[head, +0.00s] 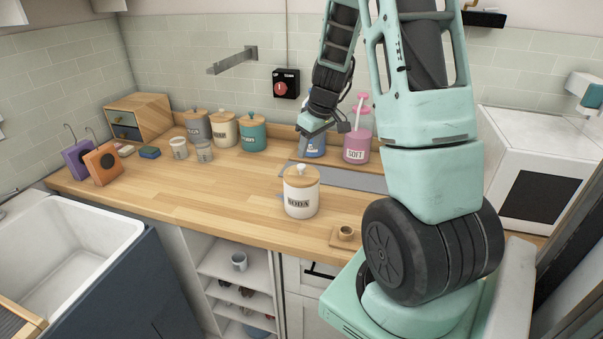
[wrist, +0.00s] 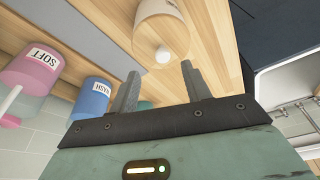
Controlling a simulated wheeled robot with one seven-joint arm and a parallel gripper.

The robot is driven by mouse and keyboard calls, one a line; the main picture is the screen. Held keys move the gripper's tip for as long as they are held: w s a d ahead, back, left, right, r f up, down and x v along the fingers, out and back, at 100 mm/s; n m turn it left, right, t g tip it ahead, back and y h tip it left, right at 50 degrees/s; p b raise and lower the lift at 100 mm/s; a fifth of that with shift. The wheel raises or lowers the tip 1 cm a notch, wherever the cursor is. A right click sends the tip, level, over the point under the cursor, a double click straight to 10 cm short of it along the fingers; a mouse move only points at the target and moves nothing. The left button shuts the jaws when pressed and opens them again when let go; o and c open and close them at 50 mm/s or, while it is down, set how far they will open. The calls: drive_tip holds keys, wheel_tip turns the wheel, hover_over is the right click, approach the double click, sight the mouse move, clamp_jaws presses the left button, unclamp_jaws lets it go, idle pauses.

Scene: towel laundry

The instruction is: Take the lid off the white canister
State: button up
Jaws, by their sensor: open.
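The white canister (head: 300,203) marked SODA stands upright on the wooden counter. Its round wooden lid (head: 301,177) with a white knob (head: 301,169) is on it. In the wrist view the lid (wrist: 160,22) is at the top, and the knob (wrist: 162,54) appears between and beyond my fingertips. My gripper (wrist: 160,80) is open and empty, with its two grey fingers apart. In the head view my gripper is above and behind the white canister, over the blue canister; its fingers are hard to make out there.
A blue canister (wrist: 92,98) and a pink canister (head: 356,149) stand behind. Grey, cream and teal (head: 252,133) canisters stand back left. Counter left of the white canister (head: 225,190) is clear.

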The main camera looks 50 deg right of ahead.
sight(302, 165)
drive_tip(key=shift+w+p+x, duration=0.15)
drive_tip(key=shift+p+x, duration=0.45)
drive_tip(key=shift+x, duration=1.1)
drive_tip(key=shift+w+p+x, duration=0.15)
drive_tip(key=shift+p+x, duration=0.45)
drive_tip(key=shift+x, duration=1.1)
drive_tip(key=shift+a+r, duration=0.15)
clamp_jaws()
